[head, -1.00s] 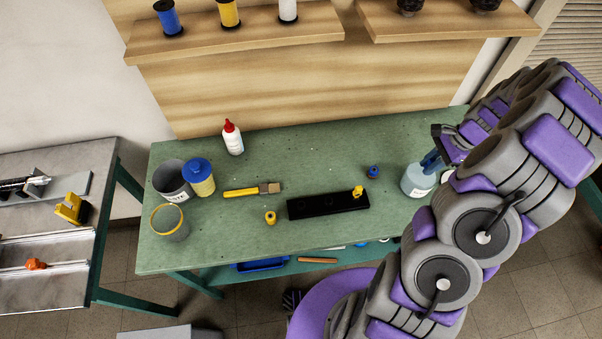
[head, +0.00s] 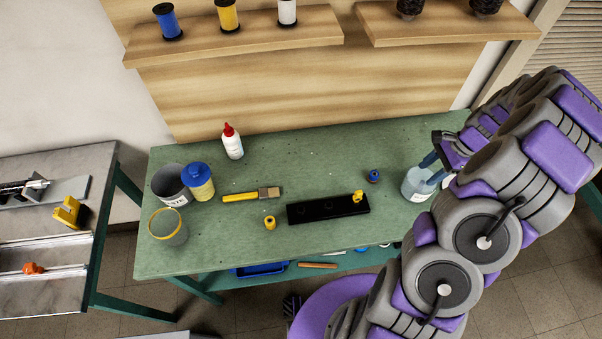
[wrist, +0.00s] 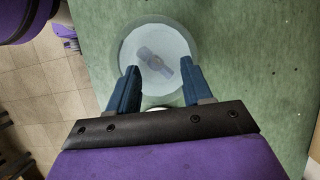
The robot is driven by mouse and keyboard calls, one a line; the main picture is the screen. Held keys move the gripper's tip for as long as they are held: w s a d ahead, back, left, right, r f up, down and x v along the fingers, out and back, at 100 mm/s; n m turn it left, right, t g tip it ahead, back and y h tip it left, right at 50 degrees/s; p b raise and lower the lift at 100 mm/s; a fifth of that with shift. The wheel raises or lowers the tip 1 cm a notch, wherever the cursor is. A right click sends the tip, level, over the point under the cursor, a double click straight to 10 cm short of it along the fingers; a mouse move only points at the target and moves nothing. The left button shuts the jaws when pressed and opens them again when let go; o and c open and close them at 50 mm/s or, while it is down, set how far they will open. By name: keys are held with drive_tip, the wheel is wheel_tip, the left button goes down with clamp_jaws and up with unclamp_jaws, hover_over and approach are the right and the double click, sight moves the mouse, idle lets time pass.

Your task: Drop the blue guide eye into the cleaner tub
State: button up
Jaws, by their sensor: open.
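The cleaner tub (head: 410,187) is a pale, clear, round tub at the right end of the green bench. In the wrist view the tub (wrist: 128,50) lies below my gripper. My gripper (wrist: 155,86) is open, with its two blue fingers spread over the tub's near side and nothing between them. A bluish-grey piece (wrist: 154,64) lies tilted inside the tub, apart from the fingers; its blurred look leaves its identity unclear. A small blue piece with a dark base (head: 374,176) stands on the bench left of the tub.
A black block (head: 325,210) bears a yellow piece (head: 358,196). Another yellow piece (head: 270,222), a brush (head: 240,197), a red-capped bottle (head: 232,145), a blue-lidded jar (head: 201,187), a grey can (head: 166,188) and a yellow-rimmed container (head: 168,232) stand farther left.

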drive_tip(key=p+v, duration=0.3)
drive_tip(key=v, duration=1.4)
drive_tip(key=shift+a+r, duration=0.1)
drive_tip(key=s+a+r+n+h, duration=0.1)
drive_tip(key=s+a+r+n, duration=0.15)
drive_tip(key=a, duration=0.55)
drive_tip(key=s+a+r+n+g, duration=0.1)
drive_tip(key=a+r+n, duration=0.3)
drive_tip(key=a, duration=0.4)
drive_tip(key=s+a+r+n+h, duration=0.1)
drive_tip(key=s+a+r+n, duration=0.15)
drive_tip(key=a, duration=0.55)
drive_tip(key=s+a+n+h, duration=0.1)
drive_tip(key=s+a+n, duration=0.3)
drive_tip(key=s, duration=0.6)
drive_tip(key=s+a+f+n+h, duration=0.1)
drive_tip(key=s+a+n, duration=0.3)
drive_tip(key=s, duration=0.7)
drive_tip(key=shift+s+a+f+h, duration=0.2)
drive_tip(key=shift+a+f+h, duration=0.1)
drive_tip(key=shift+a, duration=0.4)
